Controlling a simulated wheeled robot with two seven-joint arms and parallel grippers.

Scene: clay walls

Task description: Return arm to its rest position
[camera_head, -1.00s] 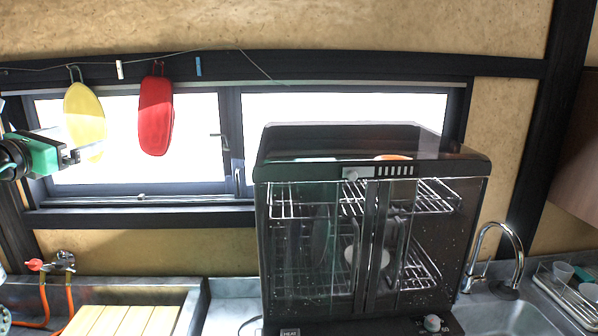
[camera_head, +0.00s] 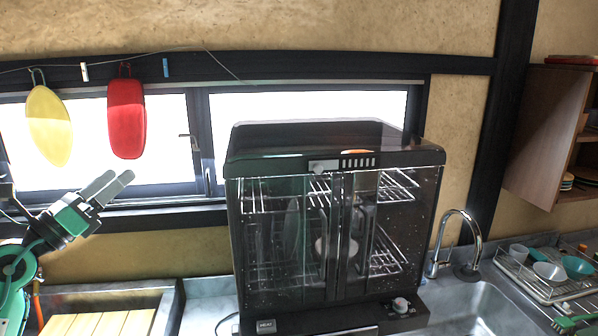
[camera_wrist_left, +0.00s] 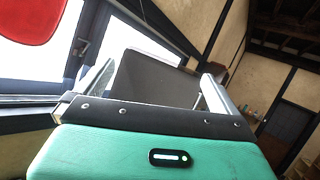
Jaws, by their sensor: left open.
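My left gripper (camera_head: 112,187) is at the left of the head view, in front of the window's lower part and below the red hanging board. Its two grey fingers point up and to the right, apart, with nothing between them. In the left wrist view the fingers (camera_wrist_left: 155,88) frame the dark top of the dish dryer (camera_wrist_left: 150,80) some way beyond. My green left arm (camera_head: 15,275) comes in at the lower left edge. My right gripper does not show.
A dark glass-doored dish dryer (camera_head: 330,235) stands on the counter in the middle. A red board (camera_head: 126,118) and a yellow one (camera_head: 48,127) hang by the window. A sink with a tap (camera_head: 459,222), a dish rack (camera_head: 540,285) and a wooden cabinet (camera_head: 545,125) are at the right.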

